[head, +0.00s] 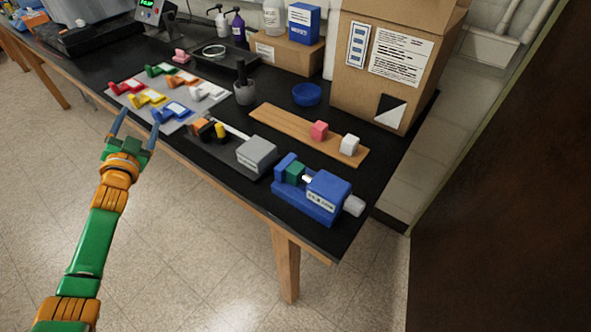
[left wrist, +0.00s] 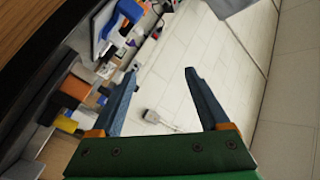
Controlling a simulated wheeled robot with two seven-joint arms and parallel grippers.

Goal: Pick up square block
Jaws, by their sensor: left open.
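A pink cube-shaped block (head: 319,131) and a white cube-shaped block (head: 349,144) sit apart on a long wooden board (head: 276,122) on the black table. I cannot tell which of these is the square block. My left gripper (head: 138,122) is open and empty at the table's front edge, left of all three blocks and close to the grey mat. My right gripper is not in view.
A blue vise-like device (head: 318,194) stands at the table's near right corner. Several coloured pieces lie on the grey mat (head: 201,109). A blue bowl (head: 307,94), a dark grey cup (head: 244,93) and a large cardboard box (head: 388,63) stand behind. Open floor lies before the table.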

